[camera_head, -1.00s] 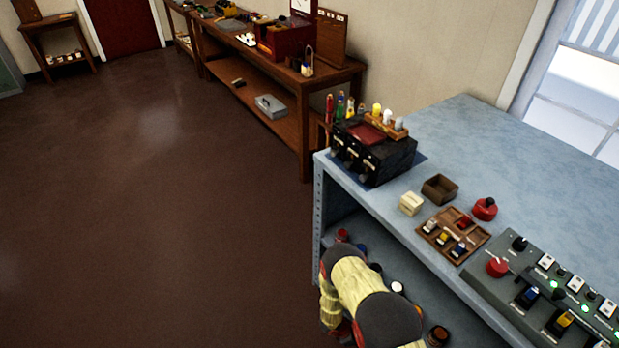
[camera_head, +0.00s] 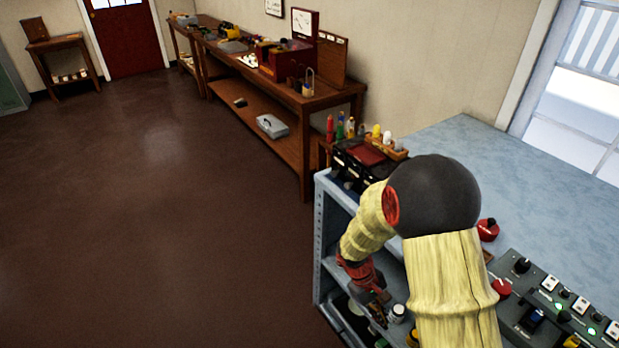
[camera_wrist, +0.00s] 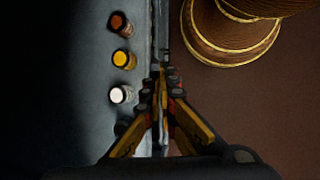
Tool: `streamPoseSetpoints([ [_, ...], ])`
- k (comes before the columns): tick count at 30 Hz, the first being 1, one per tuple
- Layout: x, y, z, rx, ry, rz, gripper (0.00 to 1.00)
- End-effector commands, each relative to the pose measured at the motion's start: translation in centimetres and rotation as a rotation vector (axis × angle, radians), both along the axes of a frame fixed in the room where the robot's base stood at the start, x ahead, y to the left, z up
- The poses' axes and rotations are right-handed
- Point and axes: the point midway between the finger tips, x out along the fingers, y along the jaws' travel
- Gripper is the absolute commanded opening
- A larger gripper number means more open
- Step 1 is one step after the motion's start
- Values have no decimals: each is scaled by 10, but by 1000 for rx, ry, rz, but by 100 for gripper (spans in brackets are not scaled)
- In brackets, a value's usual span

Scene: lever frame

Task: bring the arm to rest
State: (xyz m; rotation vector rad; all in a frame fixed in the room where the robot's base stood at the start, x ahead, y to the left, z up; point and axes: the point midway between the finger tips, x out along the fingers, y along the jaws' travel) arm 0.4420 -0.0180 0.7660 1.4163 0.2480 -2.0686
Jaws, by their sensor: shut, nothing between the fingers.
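My arm, in yellow sleeve-like covers with a large dark joint, is bent in front of the blue bench (camera_head: 440,138) in the head view. My gripper (camera_head: 376,310) hangs low at the end of it, beside the open front of the bench's lower shelf. In the wrist view my gripper (camera_wrist: 161,80) has its fingers together with nothing between them. They line up with the shelf edge, with brown floor to the right. A white-capped jar (camera_wrist: 120,94), a yellow-capped jar (camera_wrist: 123,58) and an orange-brown-capped jar (camera_wrist: 121,22) stand to the left, apart from the fingers.
The control panel (camera_head: 545,284) with switches and the red knob (camera_head: 488,229) are on the bench top to the right. A wooden workbench (camera_head: 335,96) stands behind. The floor (camera_head: 150,230) at left is clear.

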Motion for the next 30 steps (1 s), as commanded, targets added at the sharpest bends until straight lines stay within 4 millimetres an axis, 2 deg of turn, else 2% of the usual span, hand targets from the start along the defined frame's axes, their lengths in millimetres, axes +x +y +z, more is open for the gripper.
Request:
streamPoseSetpoints([
  [1,-5,2,22,16,-29,-40,0],
  [3,-14,5,49,38,-61,-97,0],
  [12,-59,19,147,157,-206,-307,0],
  [23,-111,32,237,321,-426,-466,0],
  [30,-135,30,290,406,-624,-497,0],
])
